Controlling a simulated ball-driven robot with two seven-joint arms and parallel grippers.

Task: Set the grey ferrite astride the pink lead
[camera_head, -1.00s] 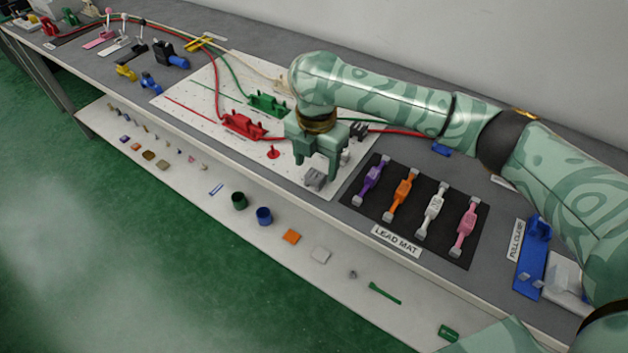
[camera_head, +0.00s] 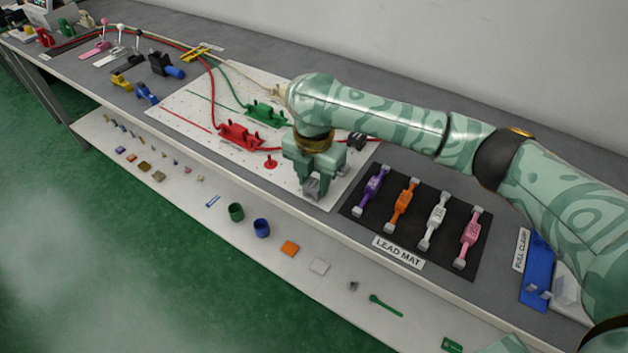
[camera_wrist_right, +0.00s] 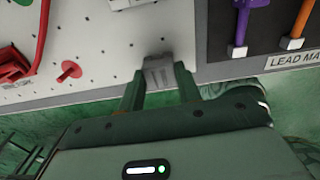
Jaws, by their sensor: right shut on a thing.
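The grey ferrite (camera_head: 311,187) is a small grey block at the front edge of the white pegboard. My right gripper (camera_head: 314,184) is over it with a finger on each side, shut on it. The right wrist view shows the ferrite (camera_wrist_right: 158,73) between the two fingertips (camera_wrist_right: 160,82). I cannot tell whether it is lifted off the board. The pink lead (camera_head: 469,238) lies on the black lead mat (camera_head: 455,262), rightmost in its row, to the right of the gripper. My left gripper is not in view.
Purple (camera_head: 371,190), orange (camera_head: 402,204) and white (camera_head: 435,222) leads lie on the mat between the gripper and the pink lead. A blue pull clamp (camera_head: 538,270) stands right of the mat. Red (camera_head: 240,135) and green (camera_head: 266,113) fixtures stand on the pegboard (camera_head: 185,105).

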